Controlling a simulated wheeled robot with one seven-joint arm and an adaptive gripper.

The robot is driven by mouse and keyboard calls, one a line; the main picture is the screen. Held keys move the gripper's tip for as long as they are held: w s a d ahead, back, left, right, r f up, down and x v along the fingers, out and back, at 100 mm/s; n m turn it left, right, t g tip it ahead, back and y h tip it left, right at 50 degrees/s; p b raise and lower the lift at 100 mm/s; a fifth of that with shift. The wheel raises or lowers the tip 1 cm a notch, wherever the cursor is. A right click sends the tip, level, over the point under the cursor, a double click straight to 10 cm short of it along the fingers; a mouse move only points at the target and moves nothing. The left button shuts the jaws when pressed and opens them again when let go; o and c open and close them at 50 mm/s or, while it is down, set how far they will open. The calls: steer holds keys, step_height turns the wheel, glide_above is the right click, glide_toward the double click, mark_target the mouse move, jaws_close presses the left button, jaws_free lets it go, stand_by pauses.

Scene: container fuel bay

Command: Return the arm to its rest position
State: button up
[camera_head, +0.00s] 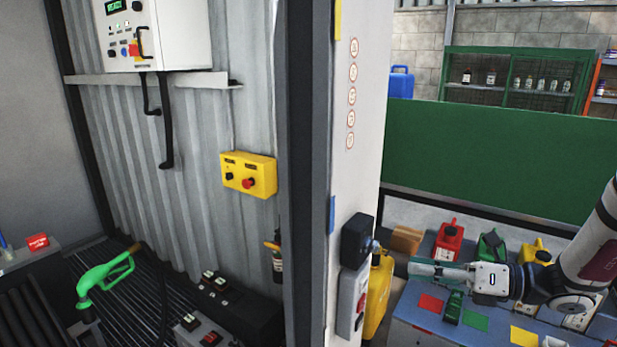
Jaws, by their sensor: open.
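My arm (597,250) reaches in from the right edge. My gripper (440,271) points left, level, above the blue bench (405,307) on the right side of the view. Its jaws are open, and I see nothing held between them. The fingertips are close to the yellow canister and the dark box on the white post; I cannot tell whether they touch.
A red can (449,241), a green can (490,245) and a yellow can (535,252) stand behind my gripper. A yellow canister (378,295) stands by the white post (357,130). A green nozzle (104,272) is at left. A green panel (500,155) is behind.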

steer(key=s+a+r+n+g+h, duration=0.4)
steer(key=s+a+n+g+h, duration=0.3)
steer(key=s+a+n, duration=0.5)
steer(key=s+d+r+n+t+h, duration=0.5)
steer(key=s+d+r+n+h, duration=0.2)
steer(key=n, duration=1.1)
steer(key=shift+s+t+h, duration=0.3)
steer(key=shift+s+h, duration=0.3)
steer(key=shift+s, duration=0.4)
